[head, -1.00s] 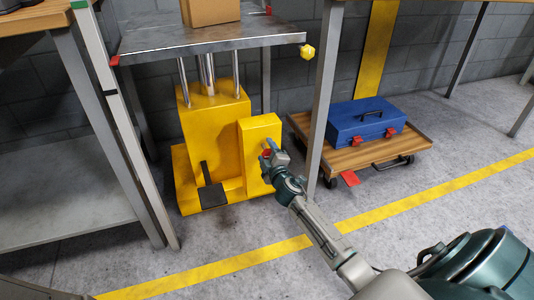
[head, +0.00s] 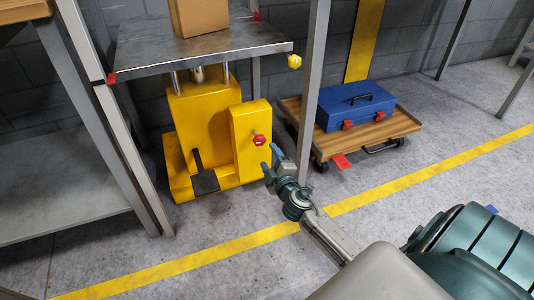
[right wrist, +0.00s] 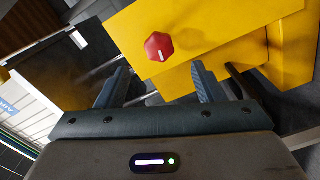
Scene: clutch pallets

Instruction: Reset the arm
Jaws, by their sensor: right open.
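My right gripper (head: 270,160) is open and empty, in front of the yellow lift machine (head: 203,120) and apart from it. A red knob (head: 259,140) on the machine's yellow side box (head: 250,160) is just beyond the fingertips. In the right wrist view the red knob (right wrist: 159,46) shows ahead of the two open fingers (right wrist: 163,78), with a white mark on its face. My left gripper is not in view.
The machine's metal platform (head: 150,62) holds a cardboard box (head: 198,14). A black pedal (head: 204,182) is at its foot. A blue toolbox (head: 355,106) rests on a wooden cart (head: 385,132) to the right. Grey table legs (head: 313,80) stand nearby. The floor in front is clear.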

